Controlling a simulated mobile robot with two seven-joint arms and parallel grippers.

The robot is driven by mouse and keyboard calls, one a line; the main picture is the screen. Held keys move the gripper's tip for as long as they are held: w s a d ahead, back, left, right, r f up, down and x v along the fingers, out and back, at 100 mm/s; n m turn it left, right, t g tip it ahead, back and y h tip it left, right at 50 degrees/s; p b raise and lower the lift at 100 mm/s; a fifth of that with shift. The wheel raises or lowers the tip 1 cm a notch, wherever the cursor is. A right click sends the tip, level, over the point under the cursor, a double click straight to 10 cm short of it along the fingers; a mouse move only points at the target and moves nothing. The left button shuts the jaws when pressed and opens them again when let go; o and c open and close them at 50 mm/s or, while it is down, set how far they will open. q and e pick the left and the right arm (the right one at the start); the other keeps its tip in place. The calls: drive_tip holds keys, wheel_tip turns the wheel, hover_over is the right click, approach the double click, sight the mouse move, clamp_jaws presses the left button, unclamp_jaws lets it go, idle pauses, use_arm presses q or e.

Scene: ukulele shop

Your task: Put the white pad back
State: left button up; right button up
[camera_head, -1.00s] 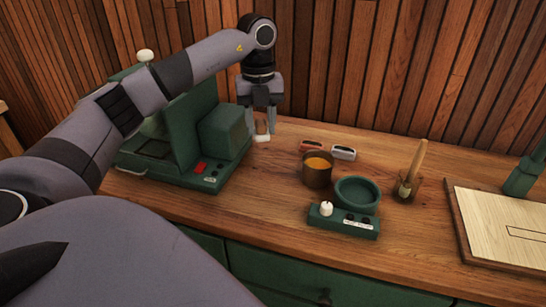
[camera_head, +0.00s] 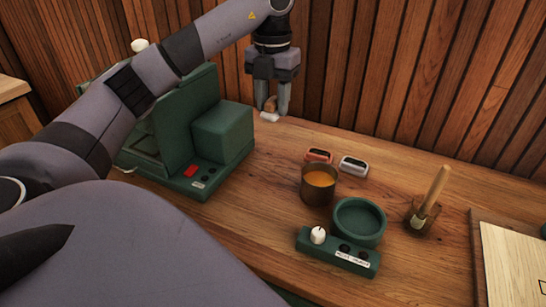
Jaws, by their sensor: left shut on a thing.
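The fingers hide part of the brown piece. The white pad shows near the bench's back edge; I cannot tell how far above the wood it is. My right gripper is out of view.
The green machine (camera_head: 222,135) stands left of the gripper. A pot of orange liquid (camera_head: 319,181), a green round dish with a control box (camera_head: 340,252), a brush in a holder (camera_head: 430,197) and a wooden board (camera_head: 510,265) stand to the right. The back wall is close.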

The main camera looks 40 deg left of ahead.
use_arm(q)
wheel_tip(320, 180, down, 12)
drive_tip(key=shift+r+b, duration=0.15)
drive_tip(key=shift+b, duration=0.75)
drive_tip(key=shift+f, duration=2.35)
drive_tip(key=shift+f, duration=0.1)
drive_tip(key=o, duration=1)
